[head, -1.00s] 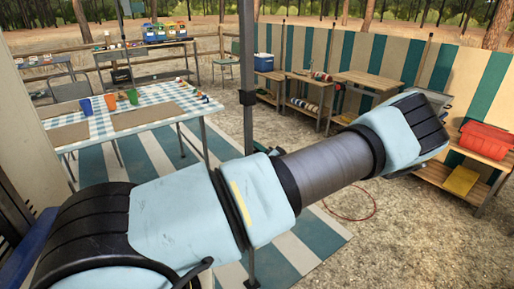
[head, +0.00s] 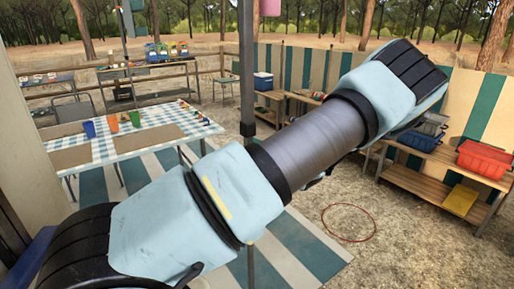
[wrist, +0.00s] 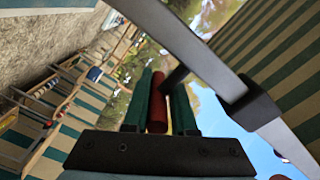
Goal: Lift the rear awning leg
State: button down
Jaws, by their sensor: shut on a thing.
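In the head view my gripper is hidden behind my arm.
A checked table (head: 165,137) with cups stands left of the leg. A wooden bench (head: 425,185) with a red bin (head: 485,158) is at right. A red-brown hose ring (head: 348,222) lies on open gravel. Striped fabric (wrist: 285,70) fills the right of the wrist view.

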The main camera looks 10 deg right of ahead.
jog(key=shift+r, duration=0.1)
jog(key=c, duration=0.8)
grip_release()
jog(key=b+v, duration=0.3)
jog(key=v, duration=0.8)
jog(key=shift+w, duration=0.1)
